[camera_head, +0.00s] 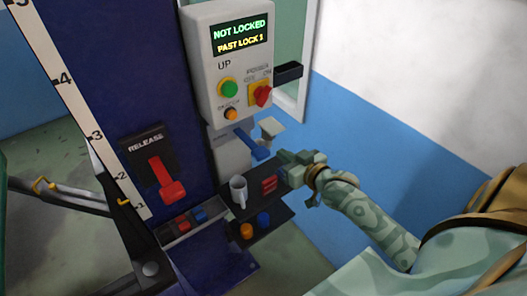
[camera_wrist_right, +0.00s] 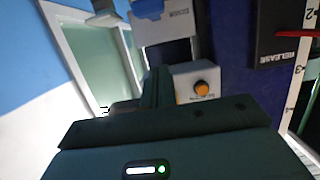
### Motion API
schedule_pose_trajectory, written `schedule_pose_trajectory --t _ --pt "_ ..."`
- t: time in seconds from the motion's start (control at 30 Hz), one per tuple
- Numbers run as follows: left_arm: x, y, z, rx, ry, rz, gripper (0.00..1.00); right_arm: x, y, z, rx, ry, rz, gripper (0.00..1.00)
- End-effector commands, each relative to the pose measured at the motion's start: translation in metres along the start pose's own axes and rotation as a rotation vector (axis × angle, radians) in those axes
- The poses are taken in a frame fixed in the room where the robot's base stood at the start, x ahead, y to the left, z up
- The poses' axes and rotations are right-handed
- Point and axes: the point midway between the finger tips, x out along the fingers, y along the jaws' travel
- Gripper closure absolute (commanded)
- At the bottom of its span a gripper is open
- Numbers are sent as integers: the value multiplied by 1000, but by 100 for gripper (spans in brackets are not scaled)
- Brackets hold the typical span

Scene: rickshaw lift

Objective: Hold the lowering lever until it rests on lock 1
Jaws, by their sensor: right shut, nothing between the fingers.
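The blue lever (camera_head: 254,148) sticks out from a small grey housing (camera_head: 231,152) under the control box; I take it to be the lowering lever. A blue part (camera_wrist_right: 148,9) shows at the top edge of the right wrist view. My right gripper (camera_head: 284,164) is shut and empty, just right of and below the lever's end; I cannot tell whether they touch. Its shut fingers (camera_wrist_right: 156,88) show dark in the right wrist view. The display (camera_head: 240,35) reads NOT LOCKED, PAST LOCK 1. My left gripper is not in view.
The control box (camera_head: 205,75) has a green UP button (camera_head: 228,88), an orange button (camera_head: 231,114) and a red power switch (camera_head: 262,95). A red release lever (camera_head: 166,180) is on the blue column.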

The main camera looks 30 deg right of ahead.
Motion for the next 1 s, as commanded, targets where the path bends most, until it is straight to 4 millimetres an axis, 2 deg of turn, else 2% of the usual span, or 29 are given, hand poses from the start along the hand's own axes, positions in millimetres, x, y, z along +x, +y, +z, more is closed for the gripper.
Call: schedule_pose_trajectory --t 0.17,0.27,0.37,0.73,0.83,1.0 --pt "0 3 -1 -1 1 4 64 2 0 0 0 0 0 100" --pt "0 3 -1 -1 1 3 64 10 0 0 -1 1 1 100" --pt "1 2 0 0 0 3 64 24 0 0 -1 2 1 100" --pt "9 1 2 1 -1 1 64 102 0 1 -1 1 1 100" --pt "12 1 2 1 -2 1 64 105 0 19 -1 -4 1 100" --pt "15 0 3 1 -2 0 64 109 0 35 -2 -2 1 100"
